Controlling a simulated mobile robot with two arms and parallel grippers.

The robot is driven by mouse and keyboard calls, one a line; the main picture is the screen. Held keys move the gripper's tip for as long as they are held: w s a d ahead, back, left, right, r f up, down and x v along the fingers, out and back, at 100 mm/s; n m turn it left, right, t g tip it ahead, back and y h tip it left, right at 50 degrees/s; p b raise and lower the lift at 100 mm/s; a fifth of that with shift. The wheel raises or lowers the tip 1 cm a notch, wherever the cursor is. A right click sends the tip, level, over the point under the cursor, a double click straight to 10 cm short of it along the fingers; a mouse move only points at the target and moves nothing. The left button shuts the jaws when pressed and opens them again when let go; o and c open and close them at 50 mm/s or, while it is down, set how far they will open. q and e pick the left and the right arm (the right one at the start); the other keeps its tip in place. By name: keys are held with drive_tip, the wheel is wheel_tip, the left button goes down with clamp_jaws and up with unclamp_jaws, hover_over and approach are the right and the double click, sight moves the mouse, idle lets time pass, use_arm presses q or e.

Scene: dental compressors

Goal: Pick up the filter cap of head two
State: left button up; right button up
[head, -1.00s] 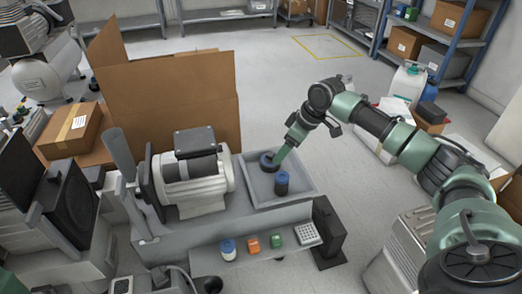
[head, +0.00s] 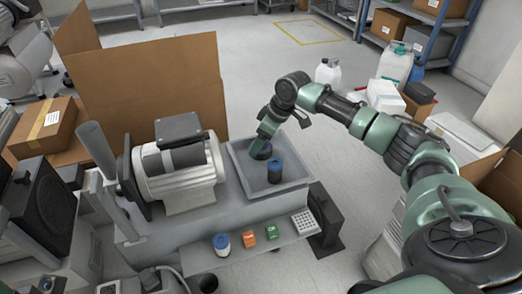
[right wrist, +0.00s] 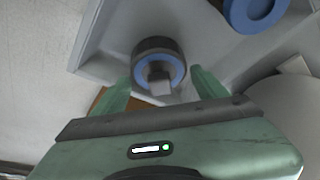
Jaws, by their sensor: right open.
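A grey tray (head: 304,183) at the right end of the compressor bench holds two dark round parts with blue. The rear one, a dark cap (head: 262,153), lies at my right gripper (head: 261,141). In the right wrist view this cap (right wrist: 148,46) shows a blue ring and a grey square knob. The open fingers of my right gripper (right wrist: 160,80) stand on either side of its near part; I cannot tell whether they touch it. The other part, a blue-topped cylinder (head: 275,168), stands nearer in the tray; its blue ring (right wrist: 256,12) shows in the wrist view. My left gripper is not in view.
A motor (head: 178,170) stands left of the tray, with a large cardboard box (head: 150,80) behind. A front ledge holds a blue-lidded jar (head: 222,244), an orange block (head: 248,237), a green block (head: 271,231) and a keypad-like block (head: 302,222).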

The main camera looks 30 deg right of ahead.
drive_tip(key=c, duration=1.1)
drive_tip(key=shift+r, duration=0.1)
